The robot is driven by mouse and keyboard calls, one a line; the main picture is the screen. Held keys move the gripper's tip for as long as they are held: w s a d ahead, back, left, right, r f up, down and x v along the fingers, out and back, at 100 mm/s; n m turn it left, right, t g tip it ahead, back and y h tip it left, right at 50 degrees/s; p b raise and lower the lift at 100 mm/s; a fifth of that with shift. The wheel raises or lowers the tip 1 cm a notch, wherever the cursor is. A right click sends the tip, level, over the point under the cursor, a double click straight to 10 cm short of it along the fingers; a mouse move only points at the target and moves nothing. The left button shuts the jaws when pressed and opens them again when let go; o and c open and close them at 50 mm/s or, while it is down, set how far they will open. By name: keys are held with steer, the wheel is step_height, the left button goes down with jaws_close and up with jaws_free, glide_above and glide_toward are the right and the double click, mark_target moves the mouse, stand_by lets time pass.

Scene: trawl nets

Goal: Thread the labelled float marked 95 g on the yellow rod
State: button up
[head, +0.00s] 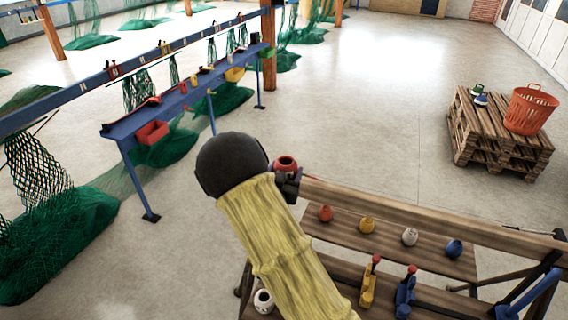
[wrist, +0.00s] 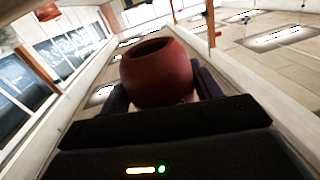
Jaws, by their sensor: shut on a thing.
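My gripper (head: 290,181) is shut on a dark red, round float (head: 286,163) with an open hole in its top. It holds the float near the left end of a wooden beam. In the wrist view the float (wrist: 158,76) sits between the dark jaws, hole upward and slightly tilted. No label or weight is readable on it. A yellow upright piece (head: 368,287) with a red tip stands on the lower shelf, right of my sleeved arm; whether it is the yellow rod is unclear. A similar blue piece (head: 405,295) stands beside it.
An orange-red float (head: 325,212), a yellow float (head: 367,225), a white float (head: 409,237) and a blue float (head: 454,248) sit along a plank. A white float (head: 263,301) is lower left. The wooden beam (head: 430,217) runs above the plank. A pallet stack (head: 495,135) stands far right.

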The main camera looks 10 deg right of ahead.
steer(key=shift+s, duration=0.2)
steer(key=shift+w+f+b, duration=0.1)
steer(key=shift+f+b, duration=1.2)
steer(key=shift+f, duration=1.3)
steer(key=shift+a+f+b, duration=0.1)
steer(key=shift+f+b, duration=2.85)
steer(key=shift+b, duration=0.1)
steer(key=o, duration=1.1)
steer(key=b+v, duration=0.5)
steer(key=v, duration=1.2)
steer(key=shift+b, duration=0.3)
